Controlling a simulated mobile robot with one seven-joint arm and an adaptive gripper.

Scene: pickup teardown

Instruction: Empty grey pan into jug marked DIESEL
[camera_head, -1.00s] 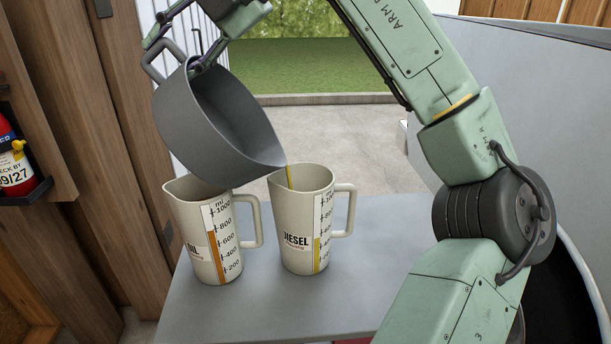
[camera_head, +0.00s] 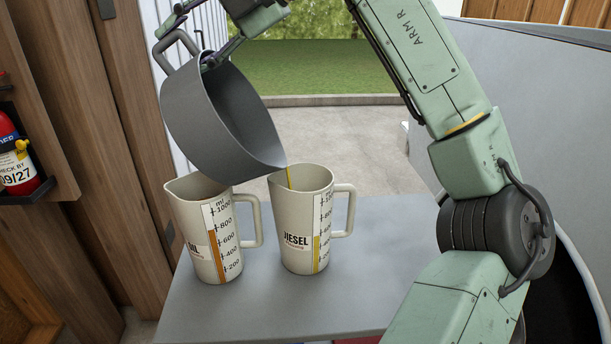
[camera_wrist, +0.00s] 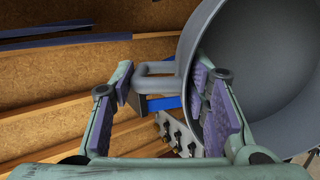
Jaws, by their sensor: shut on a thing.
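The grey pan (camera_head: 215,120) is tilted steeply, its lip low at the right over the mouth of the jug marked DIESEL (camera_head: 297,205). A thin yellow stream runs from the lip into that jug. The yellow column on its scale stands near the 400 to 600 marks. My gripper (camera_head: 195,42) is shut on the pan at its looped handle side, at the upper left. In the wrist view, the fingers of my gripper (camera_wrist: 160,105) are either side of the handle (camera_wrist: 155,68), the right one against the pan wall (camera_wrist: 245,70). The pan's inner bottom is dark and what liquid is left cannot be seen.
A second jug, its label partly reading "IL" (camera_head: 200,210), stands just left of the DIESEL jug, under the pan; its brown column is near 800. Both stand on a grey table (camera_head: 290,310). A red fire extinguisher (camera_head: 18,165) hangs at the left wall.

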